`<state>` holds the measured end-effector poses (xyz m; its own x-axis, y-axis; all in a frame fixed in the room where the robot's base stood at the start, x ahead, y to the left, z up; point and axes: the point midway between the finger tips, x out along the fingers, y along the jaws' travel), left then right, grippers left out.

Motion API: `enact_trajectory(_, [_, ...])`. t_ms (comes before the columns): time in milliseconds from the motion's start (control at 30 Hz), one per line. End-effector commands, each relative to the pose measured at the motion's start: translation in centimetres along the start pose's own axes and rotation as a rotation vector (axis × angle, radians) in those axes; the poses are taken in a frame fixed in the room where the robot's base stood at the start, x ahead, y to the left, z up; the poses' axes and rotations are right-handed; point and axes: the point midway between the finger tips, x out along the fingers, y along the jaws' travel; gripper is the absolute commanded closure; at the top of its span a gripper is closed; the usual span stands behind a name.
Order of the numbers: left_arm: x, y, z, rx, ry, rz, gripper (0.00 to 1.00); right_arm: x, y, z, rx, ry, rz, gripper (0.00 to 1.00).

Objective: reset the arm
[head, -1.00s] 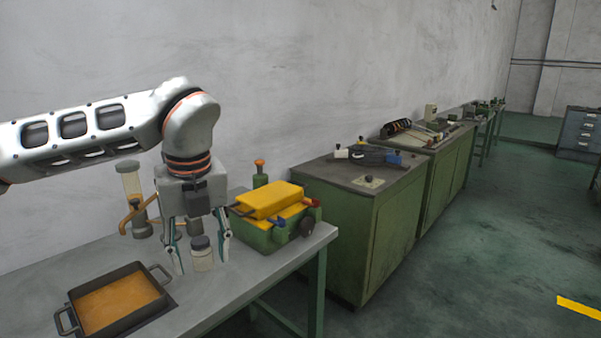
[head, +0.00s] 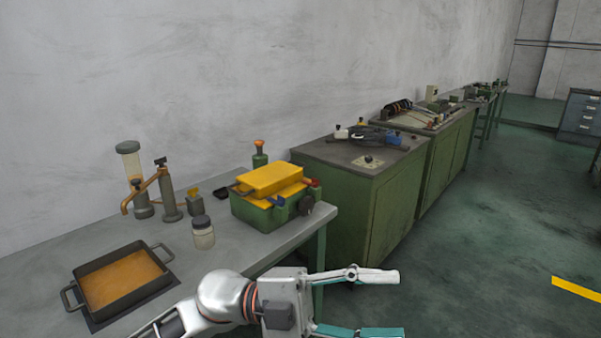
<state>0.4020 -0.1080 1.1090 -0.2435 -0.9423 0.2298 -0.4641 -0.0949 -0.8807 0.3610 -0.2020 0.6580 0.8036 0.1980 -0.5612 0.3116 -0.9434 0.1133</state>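My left gripper (head: 390,305) is in the lower middle of the head view, past the table's front edge and over the floor. Its fingers point right and are spread apart, with nothing between them. The arm comes in from the bottom left. My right gripper is not in view. A small clear jar with a dark lid (head: 203,233) stands upright on the grey table (head: 245,255), well apart from the gripper.
A black pan with orange contents (head: 122,280) sits at the table's front left. A green and yellow machine (head: 272,195) stands at its right end, and tall fixtures (head: 168,192) at the back. Green cabinets (head: 365,210) stand beyond; the floor at right is clear.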

Motion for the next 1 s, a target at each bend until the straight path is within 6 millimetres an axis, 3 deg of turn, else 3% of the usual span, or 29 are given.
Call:
enact_trajectory(133, [-2.8,-1.6,2.7,-0.083,-0.118,-0.300,0.53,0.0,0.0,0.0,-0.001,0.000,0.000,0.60])
enact_trajectory(233, [-6.0,-1.8,5.2,-0.145,-0.236,-0.479,0.53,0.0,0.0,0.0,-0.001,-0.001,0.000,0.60])
enact_trajectory(367, [-11.5,0.1,8.6,-0.247,-0.424,-0.678,0.53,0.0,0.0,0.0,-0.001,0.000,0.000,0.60])
enact_trajectory(433, [-14.9,2.3,10.3,-0.311,-0.540,-0.768,0.53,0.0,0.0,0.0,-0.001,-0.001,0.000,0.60])
enact_trajectory(567, [-21.6,8.2,12.6,-0.445,-0.775,-0.897,0.53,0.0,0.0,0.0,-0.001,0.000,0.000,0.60])
enact_trajectory(700, [-28.2,16.8,13.0,-0.608,-1.030,-0.976,0.53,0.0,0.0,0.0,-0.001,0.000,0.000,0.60])
enact_trajectory(900, [-34.9,29.3,10.0,-0.833,-1.338,-0.995,0.53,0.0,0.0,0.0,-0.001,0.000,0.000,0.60])
enact_trajectory(1000, [-36.9,33.9,7.9,-0.919,-1.444,-0.982,0.53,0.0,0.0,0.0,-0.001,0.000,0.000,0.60])
